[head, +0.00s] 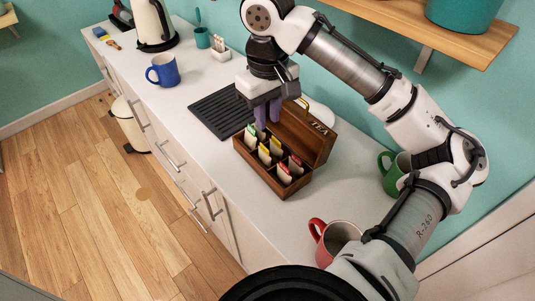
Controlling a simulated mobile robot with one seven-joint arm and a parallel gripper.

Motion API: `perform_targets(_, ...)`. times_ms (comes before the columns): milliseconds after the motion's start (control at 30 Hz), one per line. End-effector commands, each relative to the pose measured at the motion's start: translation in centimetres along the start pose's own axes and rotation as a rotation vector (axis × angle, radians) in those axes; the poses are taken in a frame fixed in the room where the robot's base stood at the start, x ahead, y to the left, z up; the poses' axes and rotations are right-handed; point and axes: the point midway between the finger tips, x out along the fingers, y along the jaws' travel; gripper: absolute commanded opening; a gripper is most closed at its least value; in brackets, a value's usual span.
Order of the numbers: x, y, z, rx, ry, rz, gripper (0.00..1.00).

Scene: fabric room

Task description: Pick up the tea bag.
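The wooden tea box (264,176) sits on the white counter with its lid (305,131), marked TEA, raised at the back right. Several tea bags stand upright in its compartments, with green, yellow and red tops; one yellow-topped tea bag (265,153) is near the middle and a red-topped one (284,172) is at the front right. Which tea bag is meant cannot be told. My gripper (267,121) points down over the box's back left part, its two purple fingers apart with a narrow gap. No tea bag shows between them. The fingertips' exact height is unclear.
A black ribbed mat (219,112) lies left of the box. A red mug (335,240) and a green mug (392,170) stand to the right, near my arm. A blue mug (163,71) and kettle (153,25) stand farther left. A wooden shelf (440,30) hangs above.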

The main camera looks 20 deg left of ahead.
Motion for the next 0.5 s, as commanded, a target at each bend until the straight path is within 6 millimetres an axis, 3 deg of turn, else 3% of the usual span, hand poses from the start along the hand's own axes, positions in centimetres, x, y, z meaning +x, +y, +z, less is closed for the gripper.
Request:
perform_targets(200,4.1,0.0,0.0,0.001,-0.001,-0.002,0.22)
perform_targets(500,6.4,-0.1,-0.3,-0.001,0.0,0.0,0.22)
